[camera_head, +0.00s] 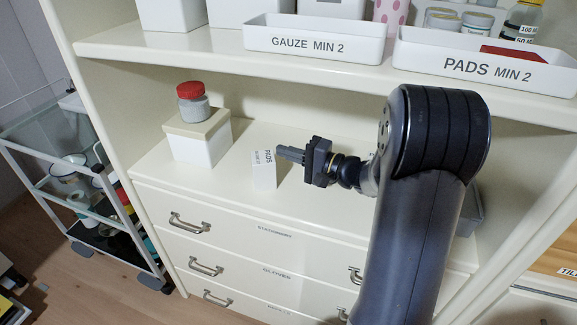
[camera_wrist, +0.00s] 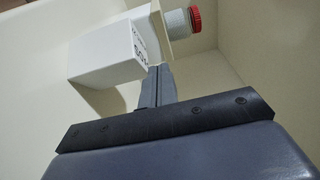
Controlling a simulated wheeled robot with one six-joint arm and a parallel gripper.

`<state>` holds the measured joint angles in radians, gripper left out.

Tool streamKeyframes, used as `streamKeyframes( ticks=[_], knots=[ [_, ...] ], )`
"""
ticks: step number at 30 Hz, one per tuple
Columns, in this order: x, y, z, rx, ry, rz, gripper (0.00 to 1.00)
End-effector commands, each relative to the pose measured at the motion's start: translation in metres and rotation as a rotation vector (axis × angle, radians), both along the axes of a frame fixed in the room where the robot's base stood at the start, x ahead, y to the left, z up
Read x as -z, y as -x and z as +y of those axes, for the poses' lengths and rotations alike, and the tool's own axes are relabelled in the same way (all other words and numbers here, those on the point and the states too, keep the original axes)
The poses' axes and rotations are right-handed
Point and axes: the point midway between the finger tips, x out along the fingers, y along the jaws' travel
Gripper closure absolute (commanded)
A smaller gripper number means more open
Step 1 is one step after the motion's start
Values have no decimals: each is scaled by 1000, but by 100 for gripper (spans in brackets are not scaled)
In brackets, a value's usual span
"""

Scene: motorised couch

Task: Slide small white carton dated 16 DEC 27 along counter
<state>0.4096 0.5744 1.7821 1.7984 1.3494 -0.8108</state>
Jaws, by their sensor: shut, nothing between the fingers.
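A small white carton (camera_head: 264,176) stands upright on the counter (camera_head: 225,185) above the drawers. It carries the word PADS and a smaller line of print that I cannot read for certain. My gripper (camera_head: 280,150) is shut and empty, its fingertips right beside the carton's right side near the top. In the wrist view the carton (camera_wrist: 105,52) is left of the fingertips (camera_wrist: 160,72), very near them. I cannot tell whether they touch.
Left of the carton, a white box with a tan lid (camera_head: 197,137) bears a jar with a red cap (camera_head: 193,104). A shelf with GAUZE (camera_head: 312,44) and PADS (camera_head: 487,67) trays overhangs the counter. A trolley (camera_head: 85,190) stands at the left. The counter's front edge is close.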

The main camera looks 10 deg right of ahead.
Motion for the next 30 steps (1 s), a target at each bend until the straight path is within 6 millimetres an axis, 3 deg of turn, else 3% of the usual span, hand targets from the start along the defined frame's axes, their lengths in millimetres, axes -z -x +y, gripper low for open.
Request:
streamKeyframes(
  ticks=[2, 3, 6, 11, 30],
  knots=[
    [1, -1, -19, 4, 0, 0, 100],
    [15, -1, -14, 0, -3, 7, 100],
    [33, 0, -13, -2, -2, 6, 100],
    [52, 0, -12, -1, -1, 3, 100],
    [53, 1, 6, -3, 2, -2, 100]
  ],
)
